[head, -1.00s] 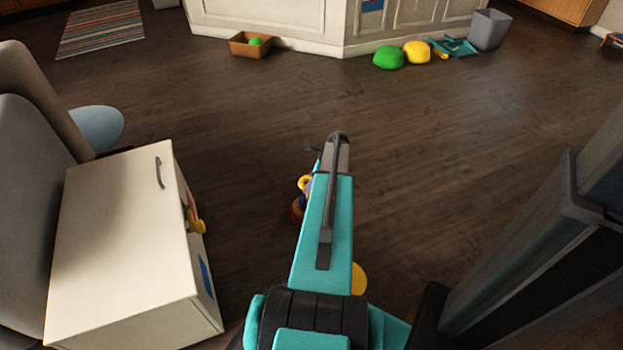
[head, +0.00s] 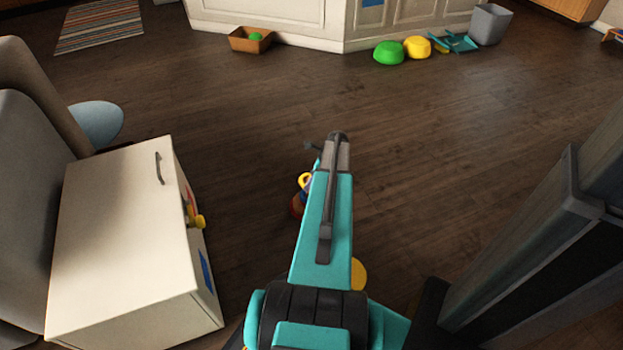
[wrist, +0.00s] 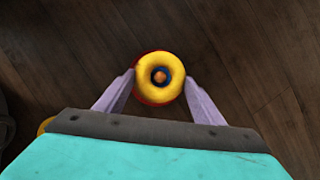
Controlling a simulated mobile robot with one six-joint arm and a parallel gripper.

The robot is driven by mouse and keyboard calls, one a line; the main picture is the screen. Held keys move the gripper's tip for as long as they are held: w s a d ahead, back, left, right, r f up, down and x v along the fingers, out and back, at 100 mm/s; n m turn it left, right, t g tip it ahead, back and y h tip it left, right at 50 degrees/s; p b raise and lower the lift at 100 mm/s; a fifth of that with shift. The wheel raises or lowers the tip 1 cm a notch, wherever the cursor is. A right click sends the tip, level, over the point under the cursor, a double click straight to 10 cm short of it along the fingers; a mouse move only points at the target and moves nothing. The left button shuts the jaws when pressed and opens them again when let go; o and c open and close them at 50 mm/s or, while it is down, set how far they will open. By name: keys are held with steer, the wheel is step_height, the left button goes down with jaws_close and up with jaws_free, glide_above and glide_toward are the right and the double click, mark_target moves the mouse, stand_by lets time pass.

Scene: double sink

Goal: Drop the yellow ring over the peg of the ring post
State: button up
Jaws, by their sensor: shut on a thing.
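The yellow ring (wrist: 160,62) is between the two fingertips of my gripper (wrist: 160,88), which is shut on it. In the wrist view the ring lies over the ring post, with an orange and blue peg end (wrist: 160,76) showing through its hole. A red rim of the ring post (wrist: 137,94) shows beneath the ring. I cannot tell whether the ring is around the peg or just above it. In the head view the yellow ring (head: 304,180) and red part of the post (head: 297,206) show beside my arm, which hides the rest and my gripper.
A white cabinet (head: 120,220) stands at the left, with a yellow object (head: 197,221) on its side. A yellow object (head: 358,274) is partly hidden by my arm. Green (head: 389,53) and yellow (head: 417,47) objects lie far ahead. The wooden floor between is clear.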

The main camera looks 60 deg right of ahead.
steer(key=o, duration=1.1)
steer(key=shift+r, duration=0.1)
steer(key=p+v, duration=0.4)
steer(key=v, duration=0.9)
steer(key=shift+s+r, duration=0.25)
stand_by(0.3)
